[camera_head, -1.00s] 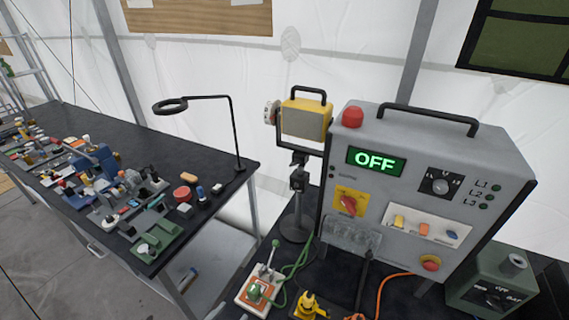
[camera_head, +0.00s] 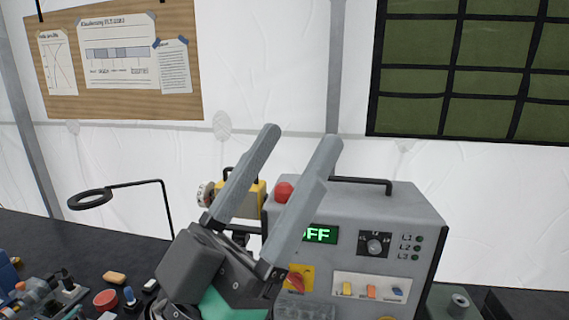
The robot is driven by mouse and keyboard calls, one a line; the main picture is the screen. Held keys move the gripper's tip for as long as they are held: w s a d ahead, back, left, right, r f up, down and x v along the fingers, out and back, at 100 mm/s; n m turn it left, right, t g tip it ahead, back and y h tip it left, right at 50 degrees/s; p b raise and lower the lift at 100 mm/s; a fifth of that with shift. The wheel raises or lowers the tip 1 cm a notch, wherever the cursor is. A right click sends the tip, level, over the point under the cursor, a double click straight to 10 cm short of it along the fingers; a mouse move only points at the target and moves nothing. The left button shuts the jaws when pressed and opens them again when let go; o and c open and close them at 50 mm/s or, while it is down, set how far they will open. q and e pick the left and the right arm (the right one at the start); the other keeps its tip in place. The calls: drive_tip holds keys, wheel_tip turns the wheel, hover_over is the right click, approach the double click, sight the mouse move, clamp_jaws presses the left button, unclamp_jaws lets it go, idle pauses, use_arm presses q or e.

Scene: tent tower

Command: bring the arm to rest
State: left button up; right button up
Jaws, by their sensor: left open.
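My left gripper (camera_head: 292,168) rises from the bottom middle of the head view, its two grey fingers spread apart and pointing up and to the right. Nothing is between the fingers. It stands in front of the grey control box (camera_head: 406,210) and hides the box's left part, including some of its display (camera_head: 321,234), where "FF" in green shows. My right gripper is not in view.
A yellow lamp (camera_head: 252,196) is partly hidden behind the fingers. A black ring on a bent stand (camera_head: 90,199) is at left. Cluttered small parts, among them a red round piece (camera_head: 105,299), lie on the dark table (camera_head: 40,234). A pinboard (camera_head: 120,105) hangs behind.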

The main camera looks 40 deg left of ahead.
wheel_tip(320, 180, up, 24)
drive_tip(key=p, duration=2.4)
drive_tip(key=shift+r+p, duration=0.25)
drive_tip(key=shift+p, duration=0.05)
